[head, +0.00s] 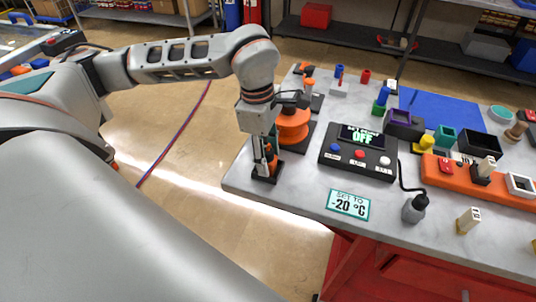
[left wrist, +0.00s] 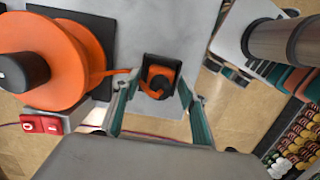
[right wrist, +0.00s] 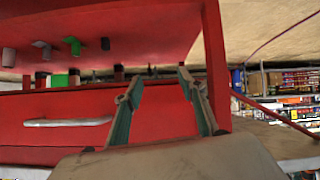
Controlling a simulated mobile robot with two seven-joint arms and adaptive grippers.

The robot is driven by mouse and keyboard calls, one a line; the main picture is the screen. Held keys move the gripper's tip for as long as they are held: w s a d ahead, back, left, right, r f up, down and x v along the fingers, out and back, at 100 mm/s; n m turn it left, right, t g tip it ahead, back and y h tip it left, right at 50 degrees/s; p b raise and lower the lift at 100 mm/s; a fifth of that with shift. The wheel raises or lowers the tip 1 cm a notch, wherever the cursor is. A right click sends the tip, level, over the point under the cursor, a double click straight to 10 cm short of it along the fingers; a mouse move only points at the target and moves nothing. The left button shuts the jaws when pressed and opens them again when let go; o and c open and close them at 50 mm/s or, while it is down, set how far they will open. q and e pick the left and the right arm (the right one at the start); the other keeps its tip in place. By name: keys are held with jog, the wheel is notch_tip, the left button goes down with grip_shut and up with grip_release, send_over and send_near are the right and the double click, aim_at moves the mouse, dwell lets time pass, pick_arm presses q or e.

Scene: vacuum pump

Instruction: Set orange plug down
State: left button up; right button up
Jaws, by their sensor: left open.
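The orange plug (left wrist: 160,74) sits in a small black square holder (left wrist: 148,58) at the near left corner of the table. In the left wrist view an orange strip runs from near the orange reel (left wrist: 72,60) towards it. My left gripper (left wrist: 155,84) points down over the holder, its two fingers apart on either side of the plug. In the head view my left gripper (head: 267,162) partly hides the plug and the black holder (head: 266,179). My right gripper (right wrist: 157,84) is open and empty, low beside the red table front.
The orange reel stands just behind the left gripper. A control box (head: 358,152) reading OFF and a "-20 °C" card (head: 348,205) lie to the right. A dark bottle (head: 414,208), an orange tray (head: 440,172) and several small blocks fill the right side.

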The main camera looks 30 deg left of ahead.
pick_arm(q)
notch_tip(320, 180, up, 12)
jog(key=a, duration=0.1)
jog(key=shift+s+a, duration=0.15)
jog(key=shift+a, duration=0.1)
dwell(0.6)
